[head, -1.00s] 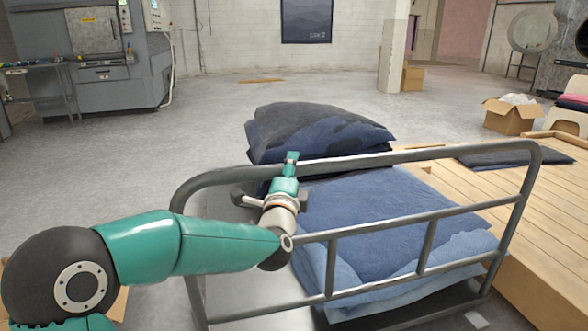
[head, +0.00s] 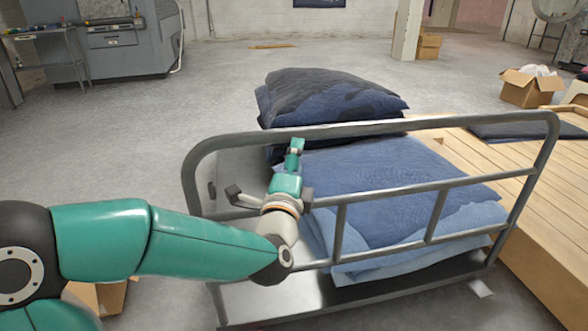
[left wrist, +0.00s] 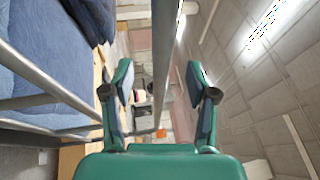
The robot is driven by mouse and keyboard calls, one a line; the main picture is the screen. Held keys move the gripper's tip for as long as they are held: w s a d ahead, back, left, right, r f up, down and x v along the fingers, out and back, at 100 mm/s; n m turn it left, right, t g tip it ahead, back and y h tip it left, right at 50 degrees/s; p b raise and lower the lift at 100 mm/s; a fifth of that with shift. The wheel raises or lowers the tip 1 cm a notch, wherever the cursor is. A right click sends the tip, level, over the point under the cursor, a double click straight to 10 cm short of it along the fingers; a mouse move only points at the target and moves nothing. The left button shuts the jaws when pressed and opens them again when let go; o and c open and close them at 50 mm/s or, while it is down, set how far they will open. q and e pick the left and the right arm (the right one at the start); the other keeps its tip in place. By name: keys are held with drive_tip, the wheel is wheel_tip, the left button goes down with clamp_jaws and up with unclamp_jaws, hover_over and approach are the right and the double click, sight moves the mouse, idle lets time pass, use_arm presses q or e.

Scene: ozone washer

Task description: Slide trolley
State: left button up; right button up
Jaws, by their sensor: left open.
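The trolley is a grey metal cart with a railed end frame (head: 440,122) and a flat deck (head: 285,300). Folded blue fabric (head: 375,185) and a darker folded pile (head: 325,95) show behind its rails. My left gripper (head: 296,148) is at the left part of the top rail, with its fingers pointing away from me. In the left wrist view the gripper (left wrist: 160,82) is open, and a grey rail (left wrist: 164,50) runs between its two fingers. I cannot tell whether either finger touches the rail. My right gripper is not in view.
A low wooden platform (head: 545,235) stands close to the trolley's right side. A cardboard box (head: 530,90) is farther back at the right. A grey machine (head: 115,40) stands at the back left. The floor (head: 130,130) left of and behind the trolley is mostly clear.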

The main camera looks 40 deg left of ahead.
use_arm(q)
drive_tip(key=shift+v, duration=1.45)
